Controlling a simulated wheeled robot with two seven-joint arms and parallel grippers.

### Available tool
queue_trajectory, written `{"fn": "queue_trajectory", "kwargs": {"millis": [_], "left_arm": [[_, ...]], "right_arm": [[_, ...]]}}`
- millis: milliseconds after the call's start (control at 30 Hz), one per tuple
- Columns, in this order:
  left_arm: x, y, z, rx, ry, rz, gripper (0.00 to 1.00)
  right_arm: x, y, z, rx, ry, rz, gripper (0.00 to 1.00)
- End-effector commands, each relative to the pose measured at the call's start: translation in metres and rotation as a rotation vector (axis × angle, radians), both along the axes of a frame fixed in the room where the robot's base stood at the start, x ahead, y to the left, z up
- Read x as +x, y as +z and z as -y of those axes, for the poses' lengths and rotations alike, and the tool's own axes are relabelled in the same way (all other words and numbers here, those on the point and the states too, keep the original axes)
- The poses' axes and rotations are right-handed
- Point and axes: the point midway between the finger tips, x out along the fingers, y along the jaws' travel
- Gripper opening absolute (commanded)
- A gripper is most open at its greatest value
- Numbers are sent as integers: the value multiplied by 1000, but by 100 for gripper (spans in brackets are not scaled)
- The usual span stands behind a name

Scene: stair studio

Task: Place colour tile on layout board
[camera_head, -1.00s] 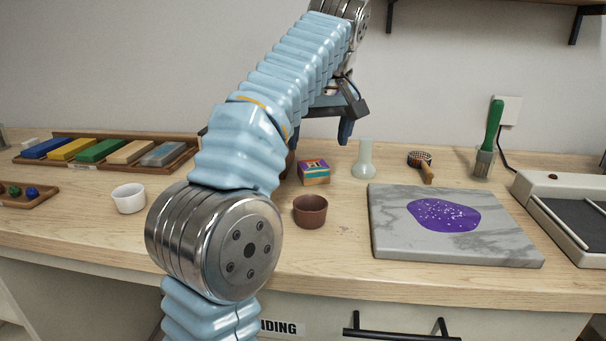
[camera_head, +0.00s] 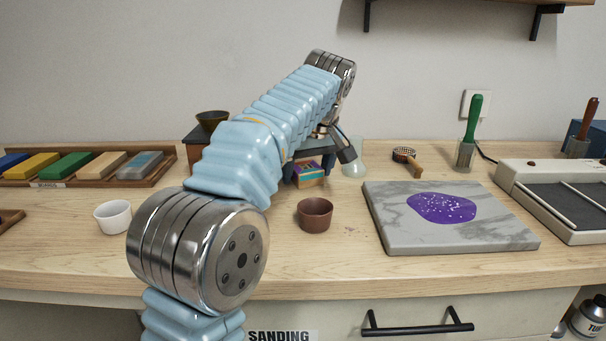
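My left arm crosses the view, and its gripper (camera_head: 343,151) is partly hidden behind the forearm. Its dark finger parts are low, close to a small multicoloured striped block (camera_head: 309,174) on the bench. I cannot tell whether they touch it or how far they are apart. A grey marbled slab (camera_head: 400,232) lies flat at the right with a purple speckled patch (camera_head: 441,208) on it. Coloured blocks, such as the green one (camera_head: 66,165), lie in a wooden tray (camera_head: 100,181) at the left. Nothing is clearly marked as the layout board. My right gripper is not in view.
A brown cup (camera_head: 315,215) stands in front of the striped block and a white cup (camera_head: 113,216) at the left. A device with dark panels (camera_head: 560,200) is at the right.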

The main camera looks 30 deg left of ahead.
Motion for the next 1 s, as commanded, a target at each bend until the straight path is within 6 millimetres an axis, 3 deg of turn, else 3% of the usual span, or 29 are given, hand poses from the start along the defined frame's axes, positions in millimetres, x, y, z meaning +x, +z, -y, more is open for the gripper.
{"fn": "queue_trajectory", "kwargs": {"millis": [33, 300, 367, 767, 900, 1000], "left_arm": [[0, 0, 0, 0, 0, 0, 75], [0, 0, 0, 0, 0, 0, 35], [0, 0, 0, 0, 0, 0, 30], [1, 13, -1, 2, 2, 1, 29], [0, 34, 0, 1, 1, 3, 29], [-18, 56, 10, -1, -4, 5, 29]], "right_arm": [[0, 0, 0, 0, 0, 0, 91], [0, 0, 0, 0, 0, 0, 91], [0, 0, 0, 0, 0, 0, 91], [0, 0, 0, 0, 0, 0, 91], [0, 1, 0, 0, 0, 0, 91], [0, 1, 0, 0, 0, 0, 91]]}}
